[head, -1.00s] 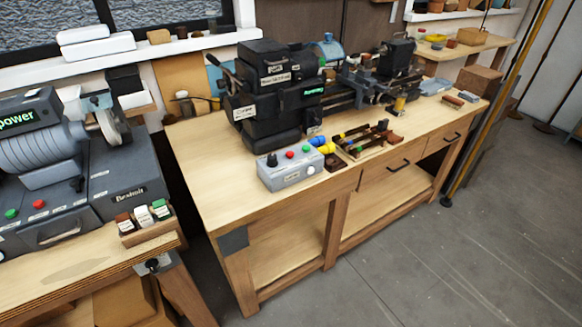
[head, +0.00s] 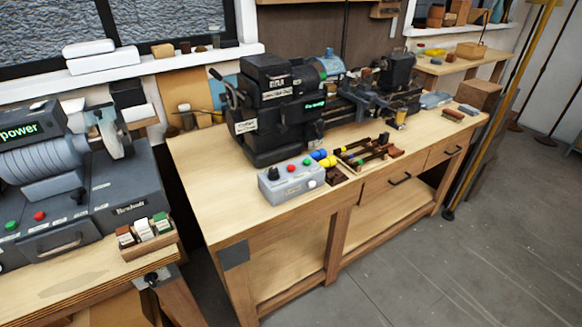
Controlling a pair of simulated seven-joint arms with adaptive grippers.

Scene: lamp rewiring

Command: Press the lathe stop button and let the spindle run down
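The dark lathe (head: 282,108) stands on the wooden workbench (head: 225,205), with a small lit green display on its headstock. A grey control box (head: 290,182) sits at the bench's front edge before the headstock. On its top are a black knob (head: 273,172), a red button (head: 291,168) and a green button (head: 306,162); a pale round part shows at its right end. The labels are too small to read. Whether the spindle turns cannot be told. Neither of my grippers is in view.
A grey machine (head: 70,190) with a "power" display and its own green and red buttons stands on the left bench. Small bottles (head: 144,230) sit in a holder at that bench's corner. Tools (head: 370,150) lie right of the control box. The floor (head: 430,270) in front is clear.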

